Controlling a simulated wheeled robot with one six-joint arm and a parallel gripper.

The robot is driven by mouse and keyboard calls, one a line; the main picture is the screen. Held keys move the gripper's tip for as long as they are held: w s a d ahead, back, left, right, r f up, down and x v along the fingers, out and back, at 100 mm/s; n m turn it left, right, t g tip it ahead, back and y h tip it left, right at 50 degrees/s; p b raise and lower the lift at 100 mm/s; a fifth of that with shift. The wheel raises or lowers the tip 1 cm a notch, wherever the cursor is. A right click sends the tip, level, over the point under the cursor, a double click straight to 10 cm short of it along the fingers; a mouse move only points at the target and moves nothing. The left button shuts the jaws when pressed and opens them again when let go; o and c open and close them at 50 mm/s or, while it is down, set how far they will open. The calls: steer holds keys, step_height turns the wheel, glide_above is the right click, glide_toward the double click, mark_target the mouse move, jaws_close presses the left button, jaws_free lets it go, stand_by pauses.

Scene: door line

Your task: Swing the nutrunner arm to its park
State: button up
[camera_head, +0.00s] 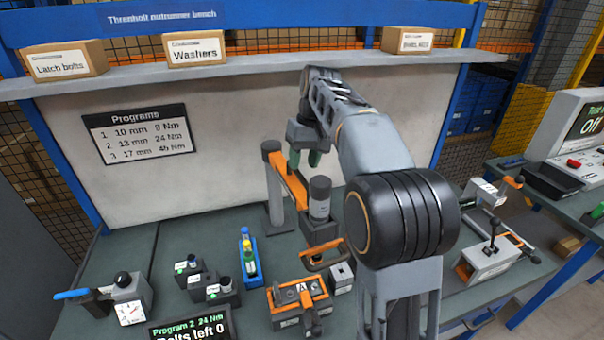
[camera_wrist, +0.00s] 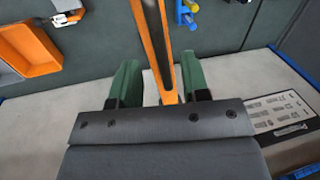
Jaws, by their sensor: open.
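The nutrunner arm (camera_head: 290,186) is an orange bar that runs from a grey post (camera_head: 273,177) to the dark-topped nutrunner (camera_head: 320,198) at its right end. In the wrist view the orange bar (camera_wrist: 150,35) passes between the two green fingers of my gripper (camera_wrist: 160,85). The fingers are open, with a gap on each side of the bar. My own arm hides part of the bench right of the nutrunner. I cannot make out a park for the arm.
A blue bolt rack (camera_head: 248,258), black sockets blocks (camera_head: 205,280) and an orange-topped fixture (camera_head: 298,298) stand on the bench in front. A display (camera_head: 190,328) reads "Bolts left 0". A shelf (camera_head: 250,62) with boxes runs above. An orange tray (camera_wrist: 28,48) shows in the wrist view.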

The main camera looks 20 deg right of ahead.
mark_target(301, 175)
steer(key=shift+a+f, duration=0.15)
steer(key=shift+f, duration=0.7)
steer(key=shift+a+f, duration=0.15)
steer(key=shift+f, duration=0.65)
jaws_close()
